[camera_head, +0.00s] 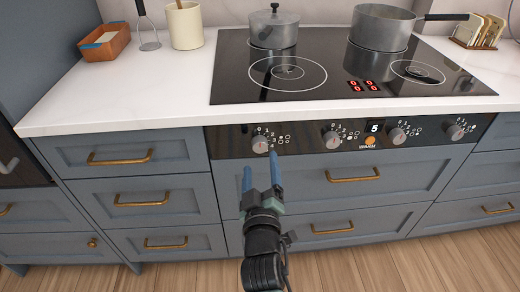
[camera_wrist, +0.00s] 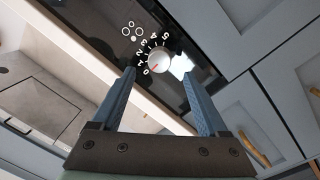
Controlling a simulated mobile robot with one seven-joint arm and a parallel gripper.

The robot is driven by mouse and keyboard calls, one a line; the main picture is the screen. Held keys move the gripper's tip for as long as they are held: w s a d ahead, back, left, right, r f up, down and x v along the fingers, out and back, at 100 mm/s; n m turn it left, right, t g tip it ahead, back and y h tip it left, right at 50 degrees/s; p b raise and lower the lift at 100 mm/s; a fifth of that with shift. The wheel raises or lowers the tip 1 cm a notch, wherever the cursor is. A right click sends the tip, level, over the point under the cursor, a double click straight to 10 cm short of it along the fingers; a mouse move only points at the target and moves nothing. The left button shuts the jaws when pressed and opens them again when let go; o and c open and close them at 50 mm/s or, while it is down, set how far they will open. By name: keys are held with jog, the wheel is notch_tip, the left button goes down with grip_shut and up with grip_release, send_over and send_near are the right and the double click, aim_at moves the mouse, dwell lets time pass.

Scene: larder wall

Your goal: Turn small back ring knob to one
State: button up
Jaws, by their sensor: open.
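The hob's control strip carries a leftmost knob (camera_head: 260,144), a second knob (camera_head: 332,140), a third knob (camera_head: 397,136) and a rightmost knob (camera_head: 455,132). My gripper (camera_head: 260,163) is open and empty, just in front of and below the leftmost knob. In the wrist view, a round pale knob (camera_wrist: 160,62) shows between and beyond the open fingers (camera_wrist: 159,76), apart from them. Its red mark points near 0 on a dial numbered 0 to 5. Ring symbols beside it have one filled circle. I cannot tell surely which ring it serves.
A lidded pot (camera_head: 274,30) and a saucepan (camera_head: 382,27) stand on the black hob (camera_head: 330,60) at the back. Brass-handled drawers (camera_head: 340,173) lie below the strip. A white counter (camera_head: 130,85) holds a utensil crock (camera_head: 185,27) on the left.

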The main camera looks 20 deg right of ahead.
aim_at(260, 149)
jog(key=shift+x, duration=2.65)
grip_shut()
